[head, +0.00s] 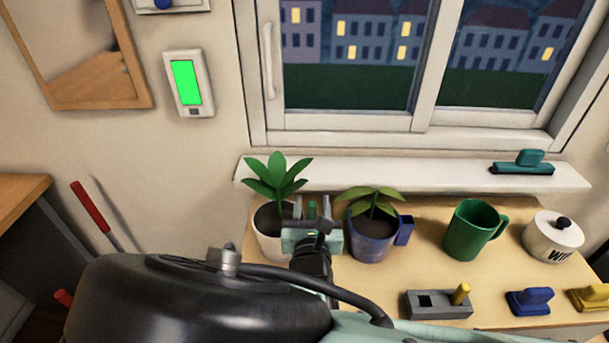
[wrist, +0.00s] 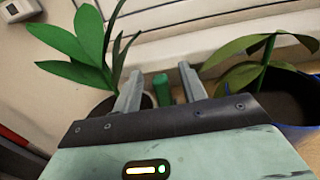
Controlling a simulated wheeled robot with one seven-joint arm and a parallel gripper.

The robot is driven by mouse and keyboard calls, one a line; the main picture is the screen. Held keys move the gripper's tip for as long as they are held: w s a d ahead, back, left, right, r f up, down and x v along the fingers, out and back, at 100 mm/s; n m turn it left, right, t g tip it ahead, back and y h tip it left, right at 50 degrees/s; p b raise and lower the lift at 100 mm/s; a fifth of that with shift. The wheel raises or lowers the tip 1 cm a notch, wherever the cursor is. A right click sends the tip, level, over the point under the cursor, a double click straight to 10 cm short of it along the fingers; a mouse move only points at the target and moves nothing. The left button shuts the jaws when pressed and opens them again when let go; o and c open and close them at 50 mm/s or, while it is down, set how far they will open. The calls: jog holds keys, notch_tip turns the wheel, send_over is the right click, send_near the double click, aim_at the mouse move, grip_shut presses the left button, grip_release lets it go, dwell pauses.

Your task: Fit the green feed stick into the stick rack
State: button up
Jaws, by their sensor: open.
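The green feed stick (head: 312,208) stands upright by the two potted plants at the back left of the table. It also shows in the wrist view (wrist: 161,92). My gripper (head: 312,200) is open, with one finger on each side of the stick in both views. In the wrist view, gaps show between the stick and both fingers (wrist: 160,88). The stick's lower end is hidden behind my gripper. The grey stick rack (head: 424,313) lies near the table's front, right of my gripper. It has a dark opening at left and a yellow stick (head: 461,293) at right.
A white pot (head: 266,231) with a plant stands left of the stick, and a blue pot (head: 372,240) stands right. The windowsill (head: 420,172) runs behind.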

jog(key=shift+w, duration=0.3)
grip_shut()
jog(key=shift+r, duration=0.1)
